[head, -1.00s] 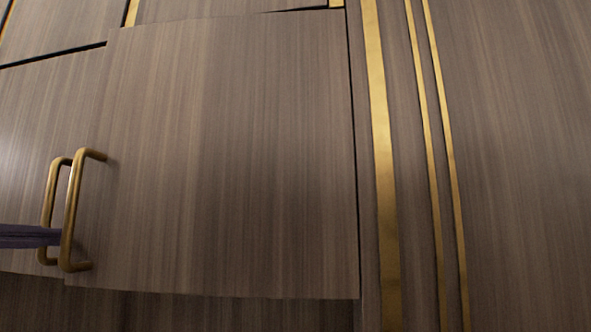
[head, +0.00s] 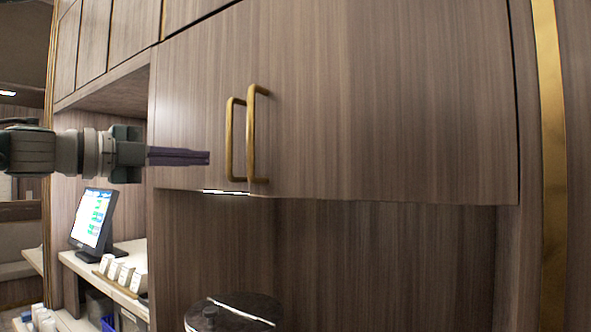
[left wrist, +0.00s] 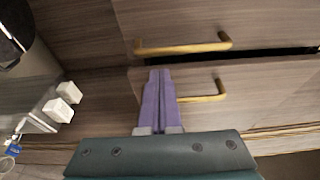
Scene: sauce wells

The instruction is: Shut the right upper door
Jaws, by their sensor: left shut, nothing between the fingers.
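The right upper door (head: 390,100) is a wide brown wood-grain panel with a brass bar handle (head: 251,133) at its left edge. It stands slightly proud of the left upper door (head: 195,90), which has its own brass handle (head: 230,140). In the left wrist view, a dark gap shows between the two doors, with the right door's handle (left wrist: 183,47) above and the left door's handle (left wrist: 205,98) partly behind my fingers. My left gripper (head: 208,157) is shut and empty, its purple fingers in front of the left door, left of both handles. My right gripper is out of view.
Below left, a counter holds a lit screen (head: 92,217) and several small white boxes (head: 120,272). A round dark-topped object (head: 235,312) stands below the doors. A brass strip (head: 550,130) runs vertically at the right. The space in front of the right door looks clear.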

